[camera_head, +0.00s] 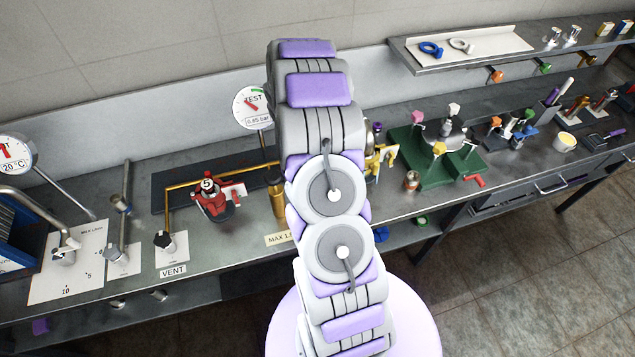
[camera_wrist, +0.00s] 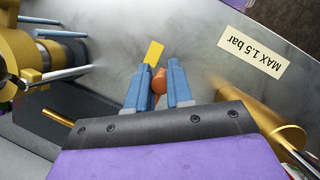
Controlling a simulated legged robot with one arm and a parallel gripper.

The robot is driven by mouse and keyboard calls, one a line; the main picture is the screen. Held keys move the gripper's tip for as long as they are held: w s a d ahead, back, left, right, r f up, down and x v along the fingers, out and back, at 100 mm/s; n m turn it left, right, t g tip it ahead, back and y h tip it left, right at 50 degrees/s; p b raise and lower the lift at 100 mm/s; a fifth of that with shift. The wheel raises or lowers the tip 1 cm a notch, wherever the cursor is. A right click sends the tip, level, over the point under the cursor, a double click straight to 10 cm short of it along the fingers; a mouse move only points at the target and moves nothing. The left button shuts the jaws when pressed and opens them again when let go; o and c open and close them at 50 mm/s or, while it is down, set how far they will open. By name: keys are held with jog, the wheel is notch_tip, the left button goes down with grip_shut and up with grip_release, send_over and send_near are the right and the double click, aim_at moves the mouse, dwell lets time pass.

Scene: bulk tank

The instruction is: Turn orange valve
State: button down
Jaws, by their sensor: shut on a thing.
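In the wrist view my gripper (camera_wrist: 158,70) has its two blue fingers closed around a small orange-brown piece (camera_wrist: 159,84), which looks like the orange valve's handle. Only a short part of this piece shows between the fingers; the valve body below is hidden. A flat yellow piece (camera_wrist: 153,52) shows just beyond the fingertips, and I cannot tell if it belongs to the valve. In the head view my own arm covers my gripper and the orange valve.
The "MAX 1.5 bar" label (camera_wrist: 253,51) lies on the grey bench. A brass cylinder (camera_wrist: 270,110) is close on the right, brass fittings (camera_wrist: 17,58) on the left. The "TEST" gauge (camera_head: 252,107), red valve (camera_head: 212,203) and green fixture (camera_head: 418,172) stand on the bench.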

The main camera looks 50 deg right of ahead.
jog(key=c, duration=1.3)
grip_release()
jog(key=shift+w+d+r, duration=0.1)
jog(key=shift+w+d, duration=0.05)
jog(key=shift+w, duration=0.1)
jog(key=shift+o, duration=1.4)
jog(key=shift+s+d, duration=0.1)
jog(key=shift+r, duration=0.15)
jog(key=p+v, duration=0.1)
jog(key=v, duration=1.6)
